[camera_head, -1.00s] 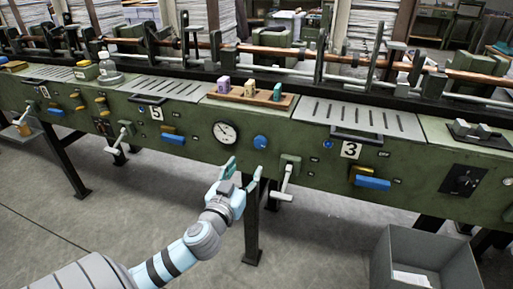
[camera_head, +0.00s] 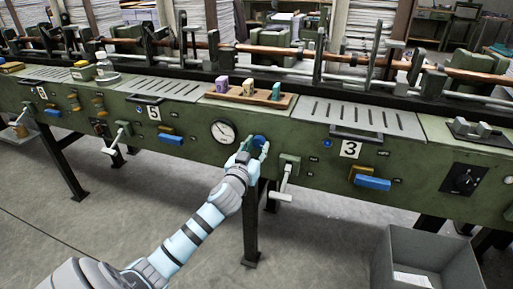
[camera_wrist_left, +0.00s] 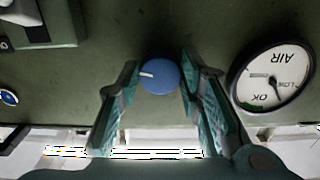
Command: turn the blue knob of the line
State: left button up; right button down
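The blue knob (camera_head: 259,141) sits on the green front panel of the line, just right of the round gauge (camera_head: 223,131). In the left wrist view the knob (camera_wrist_left: 160,76) shows a white mark pointing left. My left gripper (camera_head: 254,146) is at the knob, with its teal fingers on either side of it. In the left wrist view the fingers of the left gripper (camera_wrist_left: 158,85) are open, with a gap to the knob on both sides. The wrist view shows the gauge (camera_wrist_left: 273,76) upside down, marked AIR. My right gripper is not in view.
A white-handled lever (camera_head: 285,180) hangs right of the knob. A wooden tray (camera_head: 250,98) with small coloured blocks lies on the ledge above. A grey bin (camera_head: 425,258) stands on the floor at the lower right.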

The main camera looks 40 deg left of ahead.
pick_arm(q)
jog(key=shift+c, duration=1.2)
jog(key=shift+m, duration=0.3)
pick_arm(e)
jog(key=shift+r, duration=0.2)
pick_arm(q)
jog(key=shift+m+p, duration=0.7)
jog(key=shift+m, duration=0.1)
jog(key=shift+m+p, duration=0.7)
jog(key=shift+m, duration=1.1)
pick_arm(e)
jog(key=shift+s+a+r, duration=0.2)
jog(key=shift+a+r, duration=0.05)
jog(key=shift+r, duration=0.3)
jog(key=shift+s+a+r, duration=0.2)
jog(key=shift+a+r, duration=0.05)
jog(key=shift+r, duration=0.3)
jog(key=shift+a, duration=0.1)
pick_arm(q)
jog(key=o, duration=1.2)
